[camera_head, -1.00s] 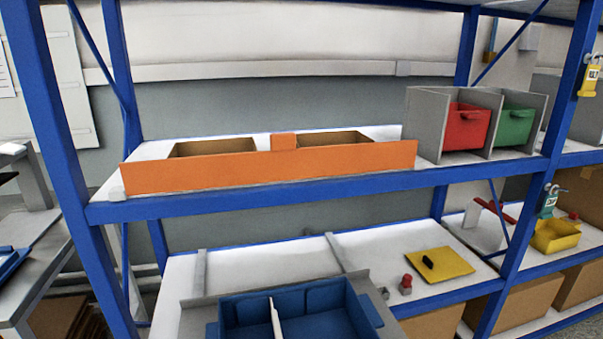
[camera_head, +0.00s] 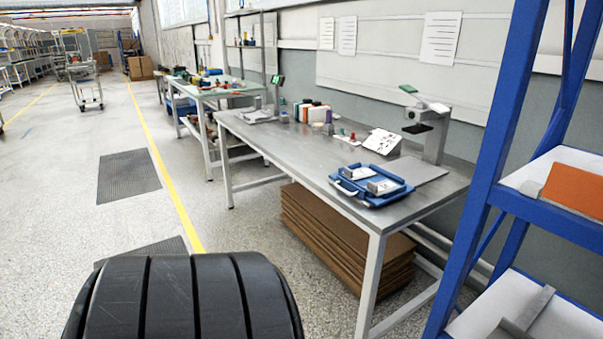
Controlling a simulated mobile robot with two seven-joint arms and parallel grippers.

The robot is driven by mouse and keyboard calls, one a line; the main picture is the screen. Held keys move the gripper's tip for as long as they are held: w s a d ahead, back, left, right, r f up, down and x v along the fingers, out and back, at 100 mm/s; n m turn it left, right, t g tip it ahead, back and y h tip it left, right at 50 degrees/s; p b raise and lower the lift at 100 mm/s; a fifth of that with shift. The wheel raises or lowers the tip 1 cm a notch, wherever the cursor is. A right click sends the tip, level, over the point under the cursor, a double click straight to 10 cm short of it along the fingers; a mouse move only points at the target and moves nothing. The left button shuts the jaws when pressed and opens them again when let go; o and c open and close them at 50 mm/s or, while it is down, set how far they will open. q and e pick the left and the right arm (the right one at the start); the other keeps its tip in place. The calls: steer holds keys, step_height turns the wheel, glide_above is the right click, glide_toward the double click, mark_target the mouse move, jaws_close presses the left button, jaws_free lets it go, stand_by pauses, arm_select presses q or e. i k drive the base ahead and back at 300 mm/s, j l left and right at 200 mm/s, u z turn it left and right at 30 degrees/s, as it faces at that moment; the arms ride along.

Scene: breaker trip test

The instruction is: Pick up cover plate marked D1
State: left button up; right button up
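No cover plate with a readable D1 mark shows in the head view. A blue tray (camera_head: 345,188) lies on the near end of the grey workbench (camera_head: 290,150). It holds pale and grey parts too small to identify. Neither of my grippers is in view. A dark, rounded, ribbed part, which I take to be my own body, fills the bottom left.
A blue shelf rack (camera_head: 478,200) stands at the right, with an orange panel (camera_head: 575,188) on it. Flat cardboard (camera_head: 340,235) is stacked under the workbench. A second bench (camera_head: 205,92) stands farther back. The floor at left is open, with dark mats (camera_head: 128,175).

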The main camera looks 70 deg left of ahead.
mark_target(360, 175)
steer(key=u, duration=1.8)
steer(key=i+j+z, duration=0.1)
steer(key=z, duration=0.3)
steer(key=i+j+z, duration=0.2)
steer(key=z, duration=0.15)
steer(key=i+j+z, duration=0.1)
steer(key=z, duration=0.3)
steer(key=j+z, duration=0.35)
steer(key=i, duration=0.05)
